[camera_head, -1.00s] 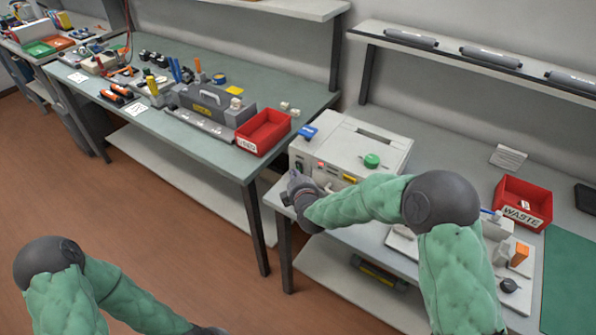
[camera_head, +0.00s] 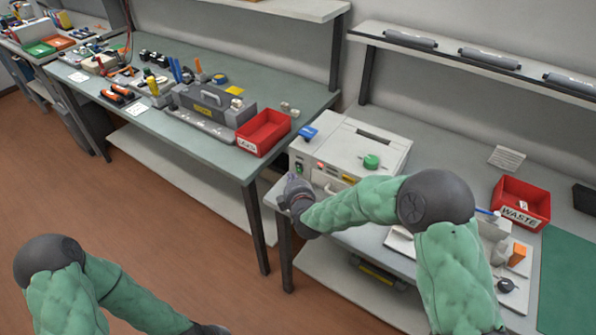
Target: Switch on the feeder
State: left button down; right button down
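The feeder, a white box-shaped machine (camera_head: 350,140), stands on the right-hand bench. Its front has a small dark switch (camera_head: 299,167) at the left end and a small reddish light or button (camera_head: 319,166) beside it. My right gripper (camera_head: 291,183) is just in front of and below the switch, seen from behind. I cannot tell whether it touches the front panel or whether its fingers are open. My forearm hides part of the feeder's lower front. Only a dark tip of my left gripper (camera_head: 208,330) shows at the bottom edge; its fingers are out of view.
A green knob (camera_head: 371,162) and a blue part (camera_head: 308,132) are on the feeder's top. A red USED bin (camera_head: 264,132) stands on the left bench, close by. A red WASTE bin (camera_head: 522,203) stands farther right. Open floor lies in front of the left bench.

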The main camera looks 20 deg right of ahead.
jog(key=shift+s+a+r+p, duration=0.15)
jog(key=shift+s+a+p, duration=0.2)
jog(key=shift+a, duration=0.15)
jog(key=shift+s+a+r+p, duration=0.15)
jog(key=shift+s+a+p, duration=0.15)
jog(key=shift+a, duration=0.15)
jog(key=shift+s+a+p, duration=0.5)
jog(key=shift+s+a, duration=0.3)
jog(key=shift+a, duration=0.15)
